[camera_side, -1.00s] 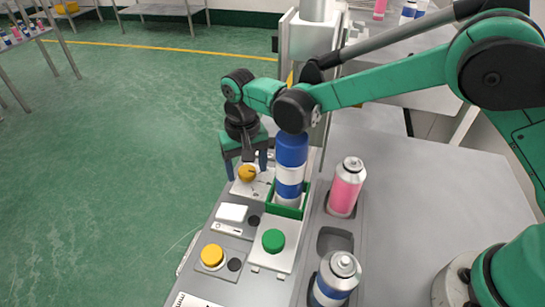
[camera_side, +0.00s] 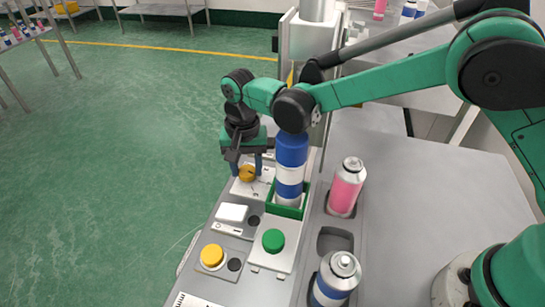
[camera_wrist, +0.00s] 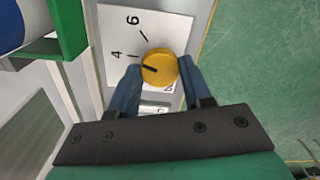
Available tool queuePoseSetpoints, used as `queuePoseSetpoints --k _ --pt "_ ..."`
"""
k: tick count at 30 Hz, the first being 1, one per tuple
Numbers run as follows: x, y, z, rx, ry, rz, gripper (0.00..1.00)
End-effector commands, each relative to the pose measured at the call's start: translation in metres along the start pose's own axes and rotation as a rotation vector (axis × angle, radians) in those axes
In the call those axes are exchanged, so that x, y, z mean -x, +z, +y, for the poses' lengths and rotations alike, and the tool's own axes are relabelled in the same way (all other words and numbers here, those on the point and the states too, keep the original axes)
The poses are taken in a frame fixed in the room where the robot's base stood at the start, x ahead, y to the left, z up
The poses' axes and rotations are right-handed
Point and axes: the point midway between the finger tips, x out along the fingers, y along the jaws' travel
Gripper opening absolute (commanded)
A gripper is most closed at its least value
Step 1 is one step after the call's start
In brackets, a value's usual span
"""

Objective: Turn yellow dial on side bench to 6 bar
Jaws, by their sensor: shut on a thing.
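The yellow dial (camera_wrist: 159,67) stands on a white scale plate (camera_wrist: 170,27) on the side bench. In the side view, the dial (camera_side: 247,173) is beside the blue-and-white can. My gripper (camera_wrist: 160,78) is shut on the dial, with a blue finger on each side of it. It also shows from the side (camera_side: 247,166), pointing down over the plate. The dial's black pointer line points left in the wrist view, slightly below the tick beside the "4". The "6" is farther up the plate. The lower part of the scale is partly hidden by the fingers.
A blue-and-white can (camera_side: 291,165) stands in a green holder (camera_side: 290,211) close to my gripper. A green button (camera_side: 273,240) and a yellow button (camera_side: 212,256) are nearer the camera. A pink can (camera_side: 346,187) stands at right.

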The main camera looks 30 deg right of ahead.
Motion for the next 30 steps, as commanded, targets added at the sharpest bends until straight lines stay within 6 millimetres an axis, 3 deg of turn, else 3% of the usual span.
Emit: queuePoseSetpoints --k 15,30 --pt "0.0007 -0.0001 0.0001 -0.408 0.001 0.000 0.00" --pt "0.0008 -0.0001 0.0001 -0.539 0.001 0.000 0.00"
